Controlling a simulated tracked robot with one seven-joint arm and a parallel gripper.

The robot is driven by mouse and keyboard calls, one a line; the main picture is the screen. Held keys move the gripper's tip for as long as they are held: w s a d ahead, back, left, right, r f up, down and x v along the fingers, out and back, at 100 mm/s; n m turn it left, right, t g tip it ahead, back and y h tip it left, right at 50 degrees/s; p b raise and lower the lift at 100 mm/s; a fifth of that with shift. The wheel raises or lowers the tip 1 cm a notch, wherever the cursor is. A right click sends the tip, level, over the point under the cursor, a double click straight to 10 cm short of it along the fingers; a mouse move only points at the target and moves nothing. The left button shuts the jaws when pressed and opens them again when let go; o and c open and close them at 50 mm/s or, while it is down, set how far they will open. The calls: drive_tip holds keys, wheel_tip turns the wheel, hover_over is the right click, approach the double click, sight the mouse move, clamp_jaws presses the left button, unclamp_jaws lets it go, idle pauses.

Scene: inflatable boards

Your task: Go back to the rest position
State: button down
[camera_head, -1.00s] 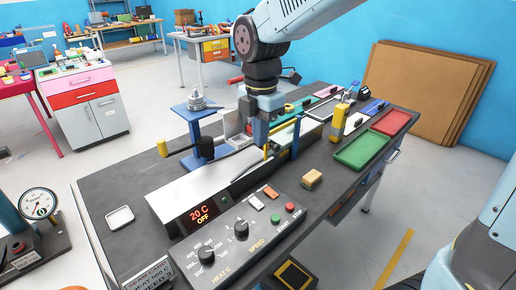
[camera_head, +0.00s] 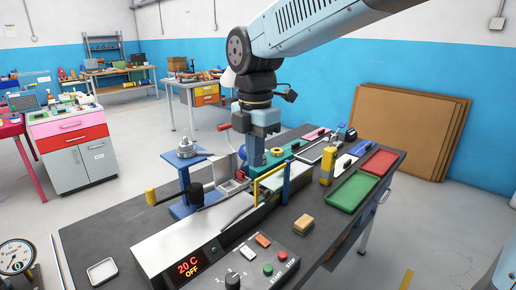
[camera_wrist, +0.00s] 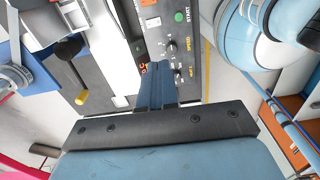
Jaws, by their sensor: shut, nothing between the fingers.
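My gripper (camera_head: 256,152) hangs pointing down from my arm, above the middle of the workbench (camera_head: 112,228). Its fingers are together with nothing between them. In the wrist view my gripper (camera_wrist: 157,72) shows as two blue fingers side by side, with the control panel (camera_wrist: 186,40) beyond them. The tips are in front of the machine in the head view, so I cannot tell their exact height above it. The machine's display (camera_head: 190,265) reads 20 C OFF.
Near my gripper stand a blue press stand (camera_head: 187,163), a yellow post (camera_head: 327,165) and a yellow-blue guide frame (camera_head: 285,183). A green tray (camera_head: 354,188), a red tray (camera_head: 379,163) and a sponge-like block (camera_head: 303,224) lie to the right. Brown boards (camera_head: 405,130) lean on the wall.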

drive_tip(key=s+d+m+t, duration=0.2)
drive_tip(key=s+d+m, duration=0.2)
drive_tip(key=d+m, duration=0.9)
drive_tip(key=s+d+m+t, duration=0.3)
drive_tip(key=s+d+m, duration=0.1)
drive_tip(key=d+m, duration=1)
drive_tip(key=shift+s+d+f+m, duration=0.2)
drive_tip(key=shift+s+d+m, duration=0.15)
drive_tip(key=shift+d, duration=0.1)
drive_tip(key=shift+a, duration=0.1)
